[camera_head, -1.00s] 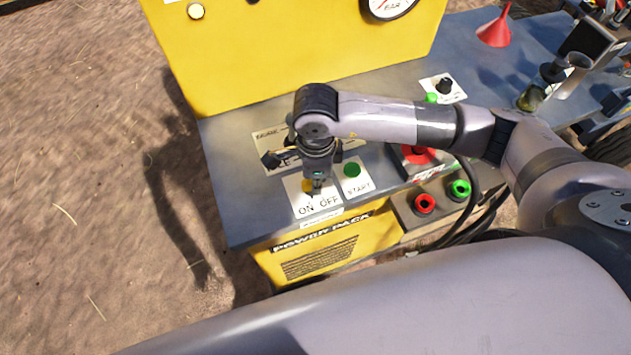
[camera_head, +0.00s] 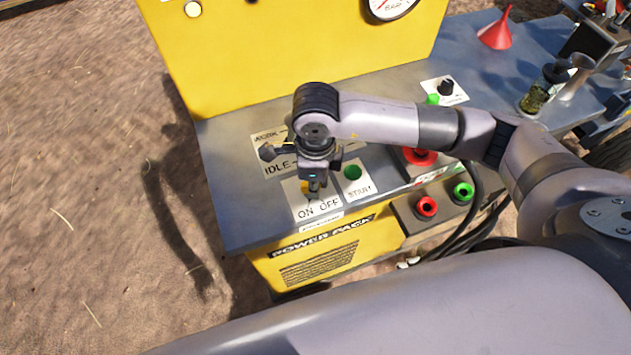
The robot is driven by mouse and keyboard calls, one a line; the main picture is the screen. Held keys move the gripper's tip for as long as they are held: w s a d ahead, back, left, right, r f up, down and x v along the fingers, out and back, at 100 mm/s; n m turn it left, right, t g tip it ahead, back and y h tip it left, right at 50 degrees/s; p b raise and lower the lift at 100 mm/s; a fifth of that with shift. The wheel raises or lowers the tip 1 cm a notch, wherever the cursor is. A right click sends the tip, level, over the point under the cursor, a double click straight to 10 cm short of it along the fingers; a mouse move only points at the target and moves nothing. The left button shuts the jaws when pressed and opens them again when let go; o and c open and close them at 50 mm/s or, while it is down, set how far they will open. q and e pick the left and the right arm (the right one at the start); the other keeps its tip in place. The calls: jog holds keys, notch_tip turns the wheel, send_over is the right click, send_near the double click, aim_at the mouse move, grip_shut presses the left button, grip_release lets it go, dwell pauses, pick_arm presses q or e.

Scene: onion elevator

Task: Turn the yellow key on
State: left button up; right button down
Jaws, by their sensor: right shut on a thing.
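My left gripper is not in view.
The green START button (camera_head: 353,172) sits just right of the gripper. A lever with an IDLE label (camera_head: 276,169) is behind left. Red (camera_head: 426,207) and green (camera_head: 463,192) round fittings and a red button (camera_head: 421,157) lie to the right. A yellow panel (camera_head: 290,50) rises behind.

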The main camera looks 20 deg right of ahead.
jog(key=c, duration=1.6)
grip_release()
jog(key=shift+o, duration=0.2)
notch_tip(320, 180, up, 12)
